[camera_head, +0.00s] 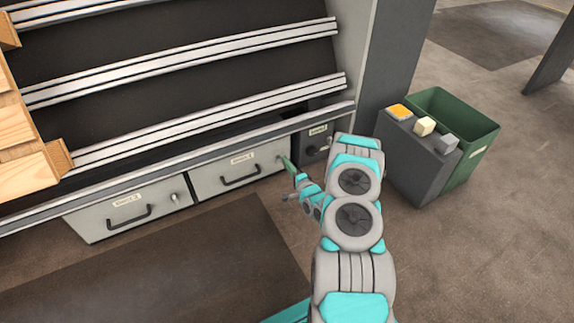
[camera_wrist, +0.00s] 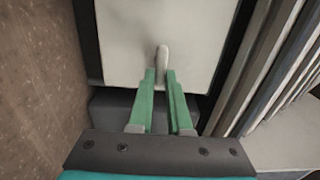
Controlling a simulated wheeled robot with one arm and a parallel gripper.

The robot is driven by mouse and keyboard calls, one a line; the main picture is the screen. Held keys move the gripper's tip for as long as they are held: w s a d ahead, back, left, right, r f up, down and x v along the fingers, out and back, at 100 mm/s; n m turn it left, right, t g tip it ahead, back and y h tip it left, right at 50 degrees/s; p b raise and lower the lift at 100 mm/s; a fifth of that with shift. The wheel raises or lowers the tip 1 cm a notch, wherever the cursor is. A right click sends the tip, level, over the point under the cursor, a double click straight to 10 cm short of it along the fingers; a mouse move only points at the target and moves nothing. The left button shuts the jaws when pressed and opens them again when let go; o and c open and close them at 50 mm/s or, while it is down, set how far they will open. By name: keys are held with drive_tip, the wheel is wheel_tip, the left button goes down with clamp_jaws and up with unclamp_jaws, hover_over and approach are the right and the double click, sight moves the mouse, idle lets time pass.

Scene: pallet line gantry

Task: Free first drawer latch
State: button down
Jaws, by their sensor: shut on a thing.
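The right drawer (camera_head: 215,180) is light grey with a dark bar handle (camera_head: 240,178) and a small label that looks like "Drawer 1". Its front also fills the upper wrist view (camera_wrist: 125,45). A small pale latch (camera_wrist: 162,56) sticks out from this front. My gripper (camera_wrist: 161,76) has its two green fingers on either side of the latch and is shut on it. In the head view my gripper (camera_head: 286,163) is at the right end of the drawer, where it hides the latch. The drawer looks closed.
A left drawer (camera_head: 85,222) has its own latch (camera_head: 174,197). A dark box unit (camera_head: 311,146) stands right of my gripper. Sloped rails (camera_head: 200,125) rise above. A grey stand (camera_head: 405,160) with several blocks and a green bin (camera_head: 470,165) are at right. A dark mat (camera_head: 170,265) lies in front.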

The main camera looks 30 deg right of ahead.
idle(0.3)
drive_tip(key=c, duration=0.9)
unclamp_jaws()
drive_tip(key=shift+o, duration=0.2)
drive_tip(key=s+p, duration=0.1)
drive_tip(key=s, duration=0.6)
drive_tip(key=shift+s+d, duration=0.15)
drive_tip(key=shift+s, duration=0.25)
